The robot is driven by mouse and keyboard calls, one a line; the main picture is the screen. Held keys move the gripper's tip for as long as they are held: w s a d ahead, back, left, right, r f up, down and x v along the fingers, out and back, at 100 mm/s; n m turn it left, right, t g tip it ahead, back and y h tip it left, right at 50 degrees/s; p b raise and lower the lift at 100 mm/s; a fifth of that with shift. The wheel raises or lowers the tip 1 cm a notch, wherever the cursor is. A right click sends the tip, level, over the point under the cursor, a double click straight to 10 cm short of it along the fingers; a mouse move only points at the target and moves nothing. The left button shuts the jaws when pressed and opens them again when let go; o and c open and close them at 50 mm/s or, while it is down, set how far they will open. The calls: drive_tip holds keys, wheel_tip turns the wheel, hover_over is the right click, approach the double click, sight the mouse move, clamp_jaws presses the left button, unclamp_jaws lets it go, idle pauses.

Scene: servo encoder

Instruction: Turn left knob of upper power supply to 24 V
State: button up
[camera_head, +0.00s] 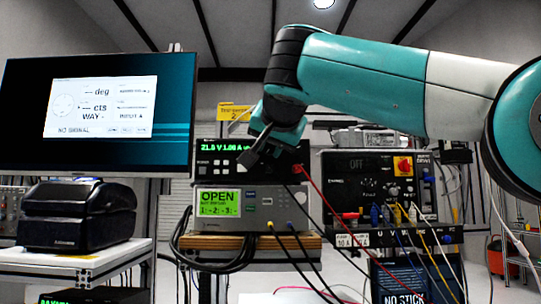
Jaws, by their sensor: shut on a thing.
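The upper power supply (204,171) is a black box with a green display (222,148) that seems to read about 21.8 V and 1.00 A; its right end is covered by my gripper. My gripper (247,161) reaches in from the upper right, in front of the right half of this supply's face. It is shut on the left knob, which the fingers hide. The right knob cannot be made out behind my wrist.
A light-grey instrument (232,225) with a green OPEN screen sits directly below. Red and black leads hang at the right, by a dark drive panel (350,190). A monitor (170,110) and a black printer (78,215) stand at left.

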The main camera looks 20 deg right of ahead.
drive_tip(key=m+b, duration=0.1)
drive_tip(key=m+t+y+b, duration=0.1)
drive_tip(key=b, duration=0.1)
drive_tip(key=shift+d+f, duration=0.15)
drive_tip(key=shift+f, duration=0.15)
drive_tip(key=shift+r+m+y+b, duration=0.1)
drive_tip(key=shift+m+y+b, duration=0.5)
drive_tip(key=shift+b, duration=0.55)
drive_tip(key=shift+r+m, duration=0.1)
drive_tip(key=shift+m, duration=0.2)
drive_tip(key=o, duration=0.9)
drive_tip(key=shift+o, duration=0.2)
